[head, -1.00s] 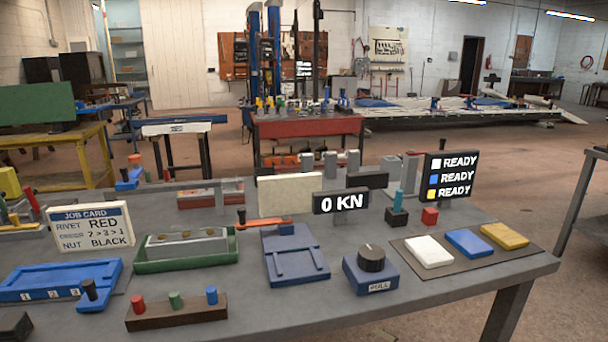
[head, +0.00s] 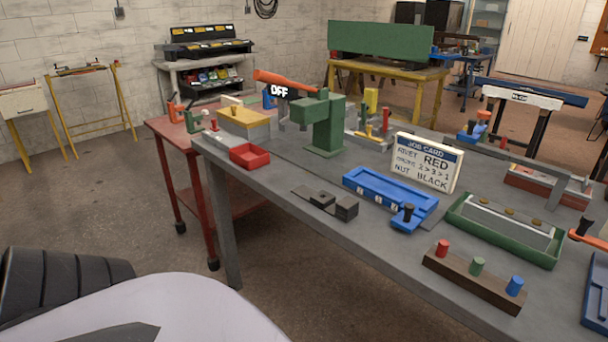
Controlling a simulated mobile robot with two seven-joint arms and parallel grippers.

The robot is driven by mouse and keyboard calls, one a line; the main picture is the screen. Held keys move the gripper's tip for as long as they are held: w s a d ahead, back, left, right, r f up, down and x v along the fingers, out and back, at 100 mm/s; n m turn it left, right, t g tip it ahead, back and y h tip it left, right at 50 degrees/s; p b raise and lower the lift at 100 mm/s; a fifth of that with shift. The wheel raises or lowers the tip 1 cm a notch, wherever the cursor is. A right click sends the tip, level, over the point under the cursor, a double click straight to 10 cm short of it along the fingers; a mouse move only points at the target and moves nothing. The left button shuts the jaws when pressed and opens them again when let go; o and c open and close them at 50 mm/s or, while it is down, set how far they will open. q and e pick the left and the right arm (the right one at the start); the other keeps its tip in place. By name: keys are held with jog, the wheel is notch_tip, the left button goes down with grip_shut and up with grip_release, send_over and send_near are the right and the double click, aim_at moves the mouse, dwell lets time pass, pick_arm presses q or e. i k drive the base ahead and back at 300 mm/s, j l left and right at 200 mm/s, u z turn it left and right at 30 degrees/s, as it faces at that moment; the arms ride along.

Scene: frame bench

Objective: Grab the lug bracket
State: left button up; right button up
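I cannot tell for certain which part is the lug bracket. A dark flat piece with raised blocks (head: 325,201) lies near the bench's front edge, left of a blue tray (head: 385,197). A grey block with brass-coloured round tops (head: 508,225) sits in a green tray (head: 480,236) on the right. Neither of my grippers shows. Black ribbed and pale smooth parts of my own body fill the lower left corner.
A green press (head: 325,125) with an orange lever and an OFF display stands on the grey bench (head: 420,245). A red bin (head: 249,156), a job card (head: 426,165) and a peg block (head: 473,278) are around it. A red cart (head: 172,140) adjoins the left end. Floor in front is clear.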

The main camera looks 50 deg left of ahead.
aim_at(346, 209)
jog(key=u, duration=1.45)
